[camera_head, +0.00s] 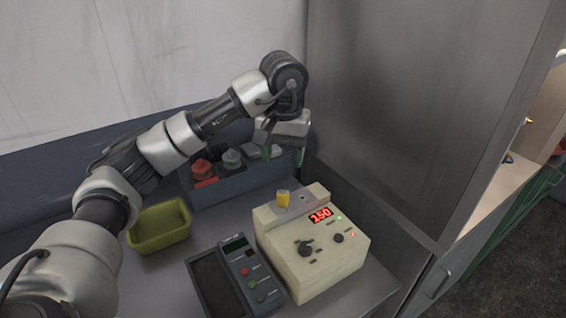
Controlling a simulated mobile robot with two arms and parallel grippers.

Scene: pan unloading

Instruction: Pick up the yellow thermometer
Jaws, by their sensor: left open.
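A small upright yellow object (283,198), which looks like the yellow thermometer, stands on the grey top plate at the back of a beige control box (310,255). It is too small to make out in detail. My left gripper (283,154) comes in from the left and hangs pointing down, behind and above the yellow object. Its two fingers are apart and nothing shows between them. It is apart from the yellow object. My right gripper is not in view.
A blue-grey bin (225,188) with red and grey items stands at the back, beneath my left gripper. An olive-yellow tray (160,226) is at the left. A dark meter (250,272) with buttons lies beside the box. A grey metal wall (410,100) rises close on the right.

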